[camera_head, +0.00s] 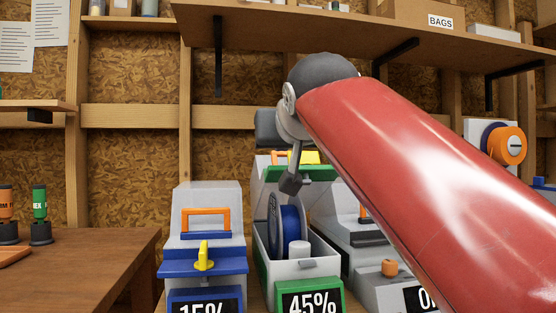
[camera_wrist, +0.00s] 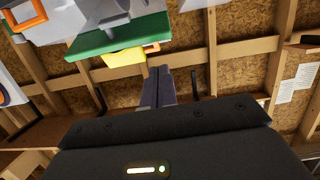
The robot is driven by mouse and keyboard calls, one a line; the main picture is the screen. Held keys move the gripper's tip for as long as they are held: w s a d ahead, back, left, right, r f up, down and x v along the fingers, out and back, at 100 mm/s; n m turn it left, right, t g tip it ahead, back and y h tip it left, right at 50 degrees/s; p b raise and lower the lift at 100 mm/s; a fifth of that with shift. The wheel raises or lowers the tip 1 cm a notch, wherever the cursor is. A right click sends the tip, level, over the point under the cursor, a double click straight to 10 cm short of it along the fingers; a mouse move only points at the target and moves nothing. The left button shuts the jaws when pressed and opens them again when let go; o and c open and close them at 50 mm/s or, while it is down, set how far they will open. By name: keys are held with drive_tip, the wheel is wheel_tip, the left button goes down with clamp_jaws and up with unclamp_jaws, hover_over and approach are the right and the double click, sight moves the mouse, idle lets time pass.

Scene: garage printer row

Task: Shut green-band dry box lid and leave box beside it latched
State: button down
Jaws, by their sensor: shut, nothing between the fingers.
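In the wrist view the lid's green band (camera_wrist: 120,36) and yellow latch (camera_wrist: 124,57) are near my fingertips. My gripper (camera_head: 290,184) is shut and empty, in front of the raised lid; contact cannot be told. The blue-band box (camera_head: 176,226) on the left is closed, its yellow latch (camera_head: 204,256) at the front.
A grey box (camera_head: 350,228) with an orange knob (camera_head: 390,268) stands close on the right, partly hidden by my red arm. A shelf (camera_head: 300,30) runs overhead. A wooden table (camera_head: 90,265) with small bottles is at left. Open air lies above the blue-band box.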

drive_tip(key=w+a, duration=0.1)
drive_tip(key=w, duration=0.2)
drive_tip(key=w+a+p, duration=0.1)
drive_tip(key=w, duration=0.2)
drive_tip(key=w+a+p, duration=0.1)
drive_tip(key=w, duration=0.3)
drive_tip(key=shift+a+r, duration=0.25)
drive_tip(key=shift+a, duration=0.05)
drive_tip(key=shift+s+d+f+b, duration=0.15)
drive_tip(key=shift+s+f+b, duration=0.2)
drive_tip(key=shift+f, duration=0.3)
drive_tip(key=shift+s+d+f+b, duration=0.1)
drive_tip(key=shift+s+f+b, duration=0.05)
drive_tip(key=shift+s+f, duration=0.4)
drive_tip(key=shift+s+d+f, duration=0.1)
drive_tip(key=shift+s+f, duration=0.1)
drive_tip(key=shift+f, duration=0.4)
drive_tip(key=shift+f+t+b, duration=0.1)
drive_tip(key=shift+t+b, duration=0.2)
drive_tip(key=shift+b, duration=0.1)
